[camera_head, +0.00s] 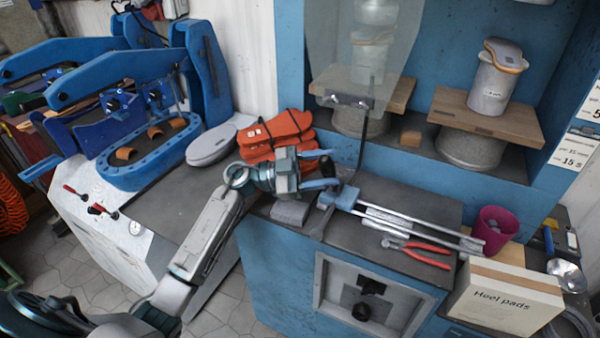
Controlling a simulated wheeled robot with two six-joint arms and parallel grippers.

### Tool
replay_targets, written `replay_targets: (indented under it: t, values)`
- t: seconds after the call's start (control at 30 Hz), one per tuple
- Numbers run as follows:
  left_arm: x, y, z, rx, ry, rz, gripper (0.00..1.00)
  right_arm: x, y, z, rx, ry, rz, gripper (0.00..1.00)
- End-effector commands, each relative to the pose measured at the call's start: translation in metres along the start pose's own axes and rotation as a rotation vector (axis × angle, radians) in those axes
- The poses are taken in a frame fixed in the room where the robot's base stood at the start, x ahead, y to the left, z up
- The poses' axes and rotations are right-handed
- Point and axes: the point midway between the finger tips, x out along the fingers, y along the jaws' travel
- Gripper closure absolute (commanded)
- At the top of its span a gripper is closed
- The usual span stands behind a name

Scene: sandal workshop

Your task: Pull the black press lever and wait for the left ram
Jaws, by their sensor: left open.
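The black press lever (363,141) hangs as a thin bent rod in front of the left press station. Its lower end comes down just right of my left gripper (329,171). My left gripper is open, with its fingers pointing right toward the lever; I cannot tell whether they touch it. The left ram (374,42) shows pale through a clear guard (335,45), above a wooden board (402,88) on a round base. The right station has a wooden board (470,115) carrying a grey cylinder (490,85) with a sole-shaped piece (506,53) on top. My right gripper is out of view.
Orange soles (270,133) lie behind my left gripper. Red-handled pliers (428,255), metal rods (420,225), a magenta cup (494,226) and a "Heel pads" box (505,296) crowd the bench right of it. A blue machine (150,165) stands at left.

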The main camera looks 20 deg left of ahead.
Motion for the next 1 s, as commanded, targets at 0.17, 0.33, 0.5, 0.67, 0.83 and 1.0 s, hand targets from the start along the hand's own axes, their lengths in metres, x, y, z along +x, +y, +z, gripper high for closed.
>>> replay_targets:
  t: [0.17,0.33,0.5,0.67,0.83,1.0]
  values:
    - [-0.037,0.002,0.004,0.0,-0.007,0.001,0.49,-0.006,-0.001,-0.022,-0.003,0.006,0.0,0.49]
    - [-0.063,0.002,0.003,0.0,-0.005,0.002,0.49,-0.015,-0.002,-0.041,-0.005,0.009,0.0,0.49]
    - [-0.078,0.001,0.002,0.0,-0.003,0.001,0.49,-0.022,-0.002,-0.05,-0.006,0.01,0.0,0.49]
    - [-0.082,0.001,0.001,0.001,-0.001,0.0,0.49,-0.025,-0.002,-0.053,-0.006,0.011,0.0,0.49]
    - [-0.082,0.001,0.0,0.001,-0.001,0.0,0.49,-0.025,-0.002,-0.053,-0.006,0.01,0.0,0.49]
    - [-0.082,0.001,0.0,0.001,0.0,0.0,0.49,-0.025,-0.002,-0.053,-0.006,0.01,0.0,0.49]
